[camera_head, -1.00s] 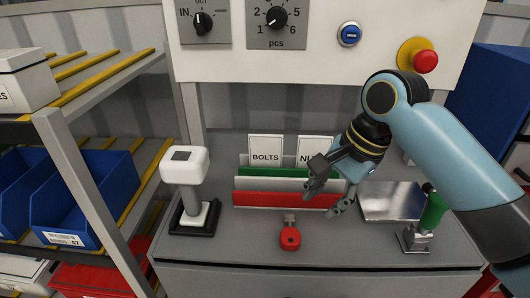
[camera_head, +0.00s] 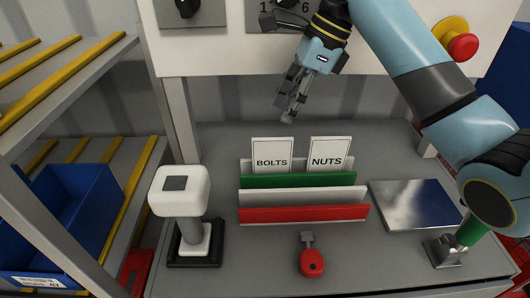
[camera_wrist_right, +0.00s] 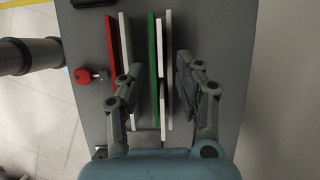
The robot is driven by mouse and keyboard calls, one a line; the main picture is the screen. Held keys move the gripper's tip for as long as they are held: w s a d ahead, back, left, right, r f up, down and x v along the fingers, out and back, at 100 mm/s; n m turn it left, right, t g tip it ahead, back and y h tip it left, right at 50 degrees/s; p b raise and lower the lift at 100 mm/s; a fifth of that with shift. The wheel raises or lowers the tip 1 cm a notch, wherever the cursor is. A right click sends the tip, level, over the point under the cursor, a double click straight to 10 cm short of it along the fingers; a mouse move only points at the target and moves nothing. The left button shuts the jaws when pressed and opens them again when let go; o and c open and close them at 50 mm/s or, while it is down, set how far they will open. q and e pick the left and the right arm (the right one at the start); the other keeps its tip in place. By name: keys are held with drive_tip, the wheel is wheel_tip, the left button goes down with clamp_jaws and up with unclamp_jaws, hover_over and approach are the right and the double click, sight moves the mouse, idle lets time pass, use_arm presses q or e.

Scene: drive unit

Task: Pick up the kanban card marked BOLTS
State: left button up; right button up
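The white BOLTS card (camera_head: 272,154) stands upright at the left in the back slot of a rack, behind its green strip (camera_head: 300,181). The similar NUTS card (camera_head: 329,153) stands to its right. My right gripper (camera_head: 288,108) is above and behind the cards in the head view, clear of both. In the right wrist view its two fingers (camera_wrist_right: 160,95) are spread wide and empty over the rack (camera_wrist_right: 127,60), whose strips and cards show nearly edge-on from above. No card lettering is readable there. My left gripper is not in view.
A red tagged piece (camera_head: 311,262) lies in front of the rack. A white-headed device (camera_head: 180,190) stands at left. A metal plate (camera_head: 415,204) and a green-handled clamp (camera_head: 471,230) are at right. A white control panel (camera_head: 225,45) rises behind, close to the right gripper.

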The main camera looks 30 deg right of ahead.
sight(274, 138)
drive_tip(key=x, duration=0.9)
drive_tip(key=shift+d+f, duration=0.2)
drive_tip(key=shift+f, duration=0.05)
drive_tip(key=shift+c, duration=0.8)
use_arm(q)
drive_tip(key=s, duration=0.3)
use_arm(e)
clamp_jaws()
